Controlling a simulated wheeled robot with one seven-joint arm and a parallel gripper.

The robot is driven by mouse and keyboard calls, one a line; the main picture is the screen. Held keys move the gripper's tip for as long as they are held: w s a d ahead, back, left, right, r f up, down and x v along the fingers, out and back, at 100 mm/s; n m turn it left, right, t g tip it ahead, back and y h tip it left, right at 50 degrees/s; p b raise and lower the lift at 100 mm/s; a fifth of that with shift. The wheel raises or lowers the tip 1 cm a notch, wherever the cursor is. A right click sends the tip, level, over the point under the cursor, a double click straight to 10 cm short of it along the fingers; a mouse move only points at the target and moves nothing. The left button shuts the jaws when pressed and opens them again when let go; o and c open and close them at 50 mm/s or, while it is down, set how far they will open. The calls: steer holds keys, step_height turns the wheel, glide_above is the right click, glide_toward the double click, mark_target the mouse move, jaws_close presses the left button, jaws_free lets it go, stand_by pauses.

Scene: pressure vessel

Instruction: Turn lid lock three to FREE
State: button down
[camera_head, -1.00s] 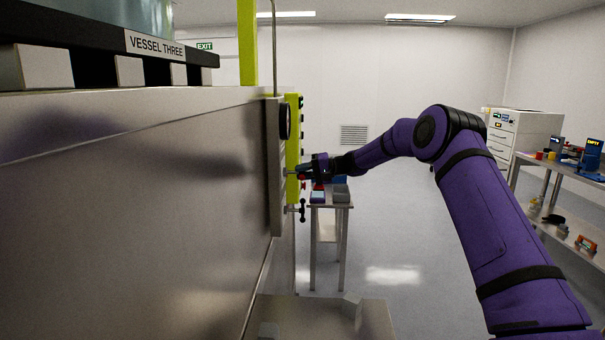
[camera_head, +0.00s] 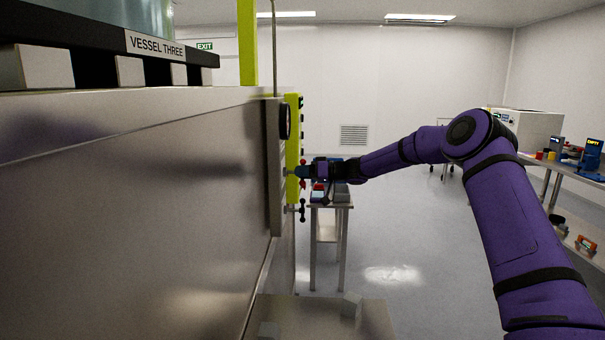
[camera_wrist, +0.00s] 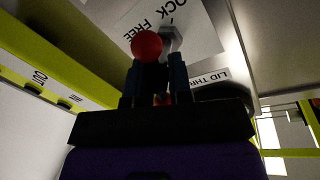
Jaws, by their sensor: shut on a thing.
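Lid lock three shows in the wrist view as a grey metal lever (camera_wrist: 170,40) with a red ball knob (camera_wrist: 146,45). A white plate behind it (camera_wrist: 190,22) carries partly cut-off lettering reading "OCK" and "FREE". My gripper (camera_wrist: 153,68) is shut on the lever, with the red knob showing just beyond the fingertips. Another label (camera_wrist: 208,79) reads "LID THR", and its end is hidden. In the head view my gripper (camera_head: 304,172) is at the yellow-green edge of the vessel's panel, and the lever is too small there to judge its angle.
The large steel housing (camera_head: 130,190) marked "VESSEL THREE" fills the left. A small table with bins (camera_head: 330,204) stands behind my gripper. A workbench (camera_head: 560,180) is at the right. The floor between is clear.

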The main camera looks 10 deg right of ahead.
steer(key=n, duration=0.2)
steer(key=n+t, duration=0.1)
steer(key=n, duration=0.1)
steer(key=shift+d+f, duration=0.2)
steer(key=shift+w+n+y, duration=0.1)
steer(key=shift+n+y, duration=0.2)
steer(key=shift+n, duration=0.2)
steer(key=shift+r, duration=0.15)
steer(key=c, duration=1.2)
jaws_free()
steer(key=shift+w+d, duration=0.1)
steer(key=shift+o, duration=0.2)
steer(key=v, duration=1)
steer(key=shift+s+d, duration=0.2)
